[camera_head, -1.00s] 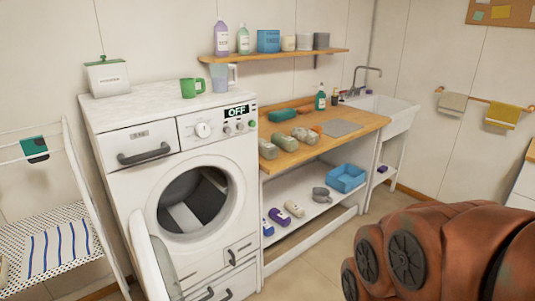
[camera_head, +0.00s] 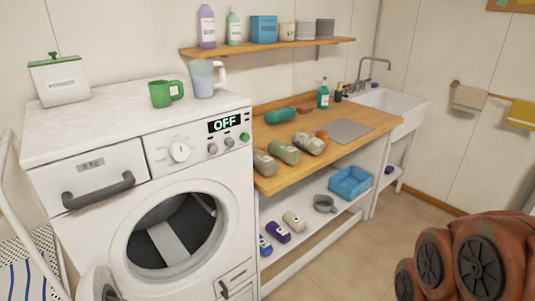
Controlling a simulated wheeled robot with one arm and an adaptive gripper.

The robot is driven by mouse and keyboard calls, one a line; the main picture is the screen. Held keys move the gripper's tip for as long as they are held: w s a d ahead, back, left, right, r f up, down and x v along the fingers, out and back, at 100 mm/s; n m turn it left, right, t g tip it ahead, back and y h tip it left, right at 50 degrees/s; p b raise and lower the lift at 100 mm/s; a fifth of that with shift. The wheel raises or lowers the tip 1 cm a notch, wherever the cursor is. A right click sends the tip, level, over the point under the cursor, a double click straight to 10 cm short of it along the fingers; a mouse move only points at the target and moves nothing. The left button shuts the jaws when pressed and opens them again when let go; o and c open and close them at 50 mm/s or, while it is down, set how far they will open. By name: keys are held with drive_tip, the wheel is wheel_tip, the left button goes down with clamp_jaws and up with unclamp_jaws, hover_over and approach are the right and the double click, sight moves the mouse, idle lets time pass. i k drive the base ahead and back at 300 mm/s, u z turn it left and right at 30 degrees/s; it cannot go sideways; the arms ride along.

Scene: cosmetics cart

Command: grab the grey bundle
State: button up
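A grey bundle (camera_head: 264,162) lies at the near left end of the wooden counter (camera_head: 345,151), close to the washing machine. Next to it on the right are a grey-green bundle (camera_head: 284,151) and a pale patterned bundle (camera_head: 309,143). A teal bundle (camera_head: 280,115) lies farther back. The three front bundles look alike in shape and lie side by side. My arm shows as brown joints at the lower right, well apart from the counter. My gripper is out of view.
The washing machine (camera_head: 93,160) stands left of the counter, its round door open. A grey mat (camera_head: 352,130) lies on the counter. The shelf below holds a blue basket (camera_head: 350,182), a grey cup (camera_head: 324,204) and several small items. Floor in front is clear.

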sight(264, 164)
drive_tip(key=u, duration=0.4)
drive_tip(key=i, duration=0.65)
drive_tip(key=u, duration=1.1)
drive_tip(key=i, duration=0.7)
